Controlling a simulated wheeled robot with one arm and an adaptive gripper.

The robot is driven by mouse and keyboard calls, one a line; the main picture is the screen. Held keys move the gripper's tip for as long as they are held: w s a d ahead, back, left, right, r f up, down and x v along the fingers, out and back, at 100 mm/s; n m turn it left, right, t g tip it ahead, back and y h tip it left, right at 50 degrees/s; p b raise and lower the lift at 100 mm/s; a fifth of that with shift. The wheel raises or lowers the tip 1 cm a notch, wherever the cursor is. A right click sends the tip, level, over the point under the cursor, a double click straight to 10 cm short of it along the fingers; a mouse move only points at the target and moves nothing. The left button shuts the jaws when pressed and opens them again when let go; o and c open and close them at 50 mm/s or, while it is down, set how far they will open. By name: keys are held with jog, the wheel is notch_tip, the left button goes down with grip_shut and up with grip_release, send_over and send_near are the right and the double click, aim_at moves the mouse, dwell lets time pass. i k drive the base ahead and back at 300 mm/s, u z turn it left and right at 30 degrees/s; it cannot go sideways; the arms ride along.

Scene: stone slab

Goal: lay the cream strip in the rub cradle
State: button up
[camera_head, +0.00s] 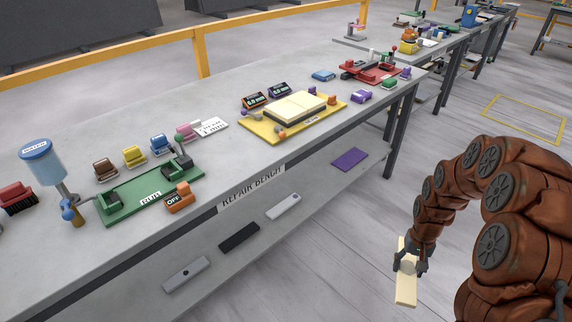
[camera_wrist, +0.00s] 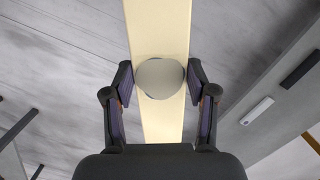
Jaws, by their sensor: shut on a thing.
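The cream strip (camera_head: 405,290) is held in my gripper (camera_head: 410,258), off the right side of the bench and over the floor. In the wrist view the strip (camera_wrist: 158,28) runs lengthwise between the two fingers of my gripper (camera_wrist: 160,88), with a round grey knob (camera_wrist: 160,78) on it. The fingers are closed about this knob. The rub cradle is the green tray (camera_head: 150,193) labelled RUB, at the left of the bench top. It has dark green end blocks, and no strip lies in it. My gripper is far to the right of it.
An orange OFF switch (camera_head: 179,198) sits at the cradle's front right, and a blue-topped dispenser (camera_head: 45,165) stands at its left. A yellow tray (camera_head: 270,130) with a cream block is farther right. Several small coloured items line the bench. The lower shelf (camera_head: 262,235) holds several flat strips.

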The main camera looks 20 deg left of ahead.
aim_at(143, 184)
jog(key=u, duration=1.6)
